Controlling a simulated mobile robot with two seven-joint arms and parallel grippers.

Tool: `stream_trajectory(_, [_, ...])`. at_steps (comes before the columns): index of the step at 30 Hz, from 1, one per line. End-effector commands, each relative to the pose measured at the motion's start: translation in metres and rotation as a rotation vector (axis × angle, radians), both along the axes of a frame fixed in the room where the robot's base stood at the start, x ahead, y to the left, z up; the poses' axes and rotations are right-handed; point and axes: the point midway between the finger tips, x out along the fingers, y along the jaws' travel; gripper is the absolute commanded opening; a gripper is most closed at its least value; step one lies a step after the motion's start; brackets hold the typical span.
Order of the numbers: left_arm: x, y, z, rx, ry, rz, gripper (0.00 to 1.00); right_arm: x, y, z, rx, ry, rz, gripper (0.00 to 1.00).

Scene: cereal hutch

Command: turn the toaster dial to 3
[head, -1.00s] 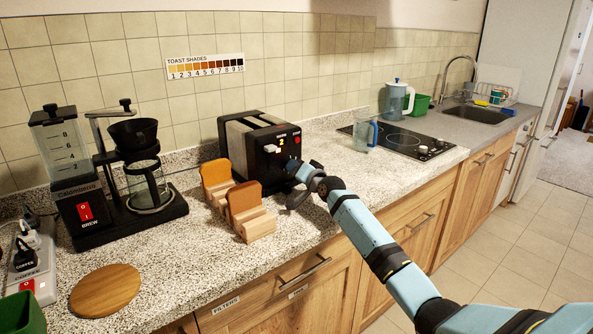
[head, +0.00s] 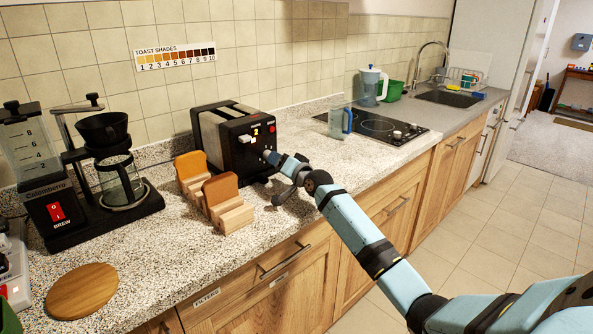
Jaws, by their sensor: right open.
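The black and silver toaster (head: 222,152) stands on the counter, its front face turned toward the lower right. A small yellow display (head: 256,131) on that face seems to read 2. A pale lever knob (head: 245,139) sits left of the display, and a red button (head: 271,128) sits right of it. My left gripper is out of view.
Two wooden racks with toast slices (head: 220,187) stand just in front of the toaster, left of my gripper. A coffee maker (head: 120,190) is at left and a round board (head: 82,291) at front left.

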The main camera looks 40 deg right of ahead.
Motion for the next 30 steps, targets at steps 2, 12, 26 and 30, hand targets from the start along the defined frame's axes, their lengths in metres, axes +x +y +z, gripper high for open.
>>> stream_trajectory(2, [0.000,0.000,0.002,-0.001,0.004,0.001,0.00,-0.021,0.000,0.001,-0.002,0.001,0.001,0.57])
stream_trajectory(12, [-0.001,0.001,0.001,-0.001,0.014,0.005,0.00,-0.084,-0.003,0.002,-0.001,0.001,-0.001,0.57])
stream_trajectory(26, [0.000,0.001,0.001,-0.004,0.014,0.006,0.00,-0.096,-0.004,0.003,-0.001,-0.001,-0.001,0.57])
stream_trajectory(30, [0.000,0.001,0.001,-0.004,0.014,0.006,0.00,-0.096,-0.004,0.002,-0.001,-0.001,-0.001,0.57])
